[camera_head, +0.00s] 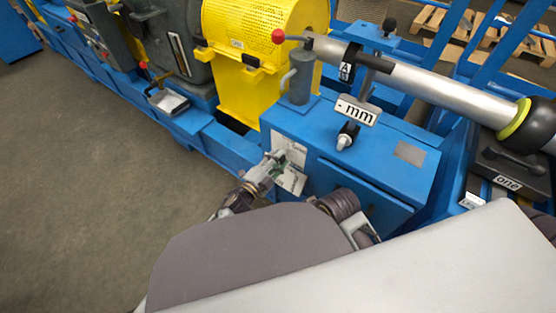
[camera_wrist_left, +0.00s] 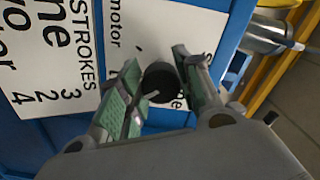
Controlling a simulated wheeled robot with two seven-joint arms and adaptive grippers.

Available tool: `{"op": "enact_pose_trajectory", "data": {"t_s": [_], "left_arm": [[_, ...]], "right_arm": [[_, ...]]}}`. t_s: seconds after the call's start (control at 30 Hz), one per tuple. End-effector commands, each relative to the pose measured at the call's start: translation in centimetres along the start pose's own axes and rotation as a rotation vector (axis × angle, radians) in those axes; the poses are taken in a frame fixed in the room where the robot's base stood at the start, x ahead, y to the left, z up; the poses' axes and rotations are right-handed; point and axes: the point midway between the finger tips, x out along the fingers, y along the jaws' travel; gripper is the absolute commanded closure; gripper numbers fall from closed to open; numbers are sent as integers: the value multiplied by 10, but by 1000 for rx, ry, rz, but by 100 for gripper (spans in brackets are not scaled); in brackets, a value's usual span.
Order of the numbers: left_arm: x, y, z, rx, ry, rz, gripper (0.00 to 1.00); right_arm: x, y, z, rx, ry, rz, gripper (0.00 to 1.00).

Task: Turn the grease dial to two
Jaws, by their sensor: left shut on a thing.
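The grease dial appears as a small round black knob (camera_wrist_left: 161,83) on the blue cabinet front in the left wrist view. A light line shows on its face; I cannot tell which number it marks. My left gripper (camera_wrist_left: 158,88) has its green-padded fingers on both sides of the knob, shut on it. In the head view my left gripper (camera_head: 282,163) reaches the white plate on the cabinet front and hides the knob. A white plate (camera_wrist_left: 55,50) headed STROKES, with words and numbers, sits left of the knob. My right gripper is not in view.
The blue cabinet (camera_head: 390,170) carries an mm sign (camera_head: 357,111) and a silver tube (camera_head: 440,92) above it. A red-knobbed lever (camera_head: 278,36) and a yellow perforated guard (camera_head: 245,80) stand behind. The floor (camera_head: 90,190) at left is clear.

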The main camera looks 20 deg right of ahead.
Motion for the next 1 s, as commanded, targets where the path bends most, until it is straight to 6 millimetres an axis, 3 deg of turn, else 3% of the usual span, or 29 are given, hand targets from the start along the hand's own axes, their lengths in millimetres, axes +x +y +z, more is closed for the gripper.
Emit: {"op": "enact_pose_trajectory", "data": {"t_s": [0.47, 0.5, 0.63, 1.0], "left_arm": [[0, 1, 0, 21, 0, 1, 90], [0, 1, 0, 21, 0, 1, 63], [0, 1, 0, 21, 0, 1, 47], [0, 0, 0, 21, 0, 1, 44]], "right_arm": [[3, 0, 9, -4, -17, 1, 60], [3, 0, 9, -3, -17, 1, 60], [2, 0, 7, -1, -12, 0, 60], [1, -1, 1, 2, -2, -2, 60]]}}
